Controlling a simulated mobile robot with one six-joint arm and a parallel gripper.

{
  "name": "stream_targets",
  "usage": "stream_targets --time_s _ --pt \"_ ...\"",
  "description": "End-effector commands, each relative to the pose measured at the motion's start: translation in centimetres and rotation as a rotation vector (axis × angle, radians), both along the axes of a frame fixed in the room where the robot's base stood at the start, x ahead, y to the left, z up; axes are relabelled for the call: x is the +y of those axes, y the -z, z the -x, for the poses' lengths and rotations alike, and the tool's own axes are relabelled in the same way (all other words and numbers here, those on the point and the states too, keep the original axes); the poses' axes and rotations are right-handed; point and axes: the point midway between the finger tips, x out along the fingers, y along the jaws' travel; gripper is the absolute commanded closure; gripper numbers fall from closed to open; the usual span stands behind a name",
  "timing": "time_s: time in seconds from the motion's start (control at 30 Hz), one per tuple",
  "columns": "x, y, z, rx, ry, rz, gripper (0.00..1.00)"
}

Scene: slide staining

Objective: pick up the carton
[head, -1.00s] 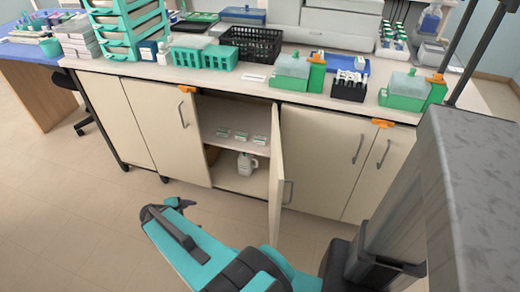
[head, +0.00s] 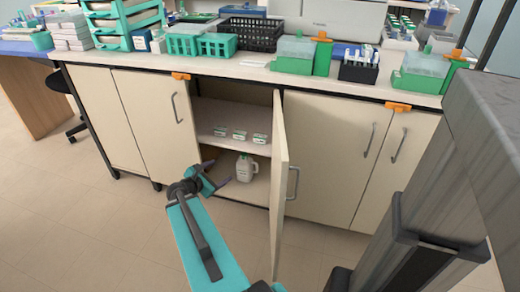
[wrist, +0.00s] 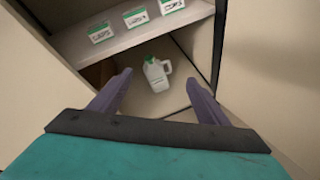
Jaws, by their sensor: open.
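Three small white and green boxes, which look like cartons, stand in a row on the cabinet's upper shelf: a left one (head: 220,131), a middle one (head: 240,135) and a right one (head: 260,139). They also show at the top of the wrist view, the left one (wrist: 100,32), the middle one (wrist: 136,16) and the right one (wrist: 171,5). My gripper (head: 217,175) is open and empty at the cabinet opening, lower than the boxes. In the wrist view its purple fingers are apart, with nothing between them.
A white jug with a green cap (head: 246,168) stands on the cabinet floor beyond my fingers. A brown surface (wrist: 97,73) shows partly under the shelf. The open cabinet door (head: 279,185) stands out on the right. The shelf edge (head: 232,147) lies above the jug.

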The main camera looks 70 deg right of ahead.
Motion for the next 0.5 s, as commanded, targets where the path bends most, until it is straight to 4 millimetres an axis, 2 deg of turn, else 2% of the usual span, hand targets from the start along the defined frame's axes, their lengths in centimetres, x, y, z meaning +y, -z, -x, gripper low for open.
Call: stream_targets --time_s 0.07,0.5 --pt "-1.7 0.5 0.8 0.041 -0.011 0.039 0.3" --pt "-8.8 -1.9 5.2 0.318 -0.064 0.231 0.3"
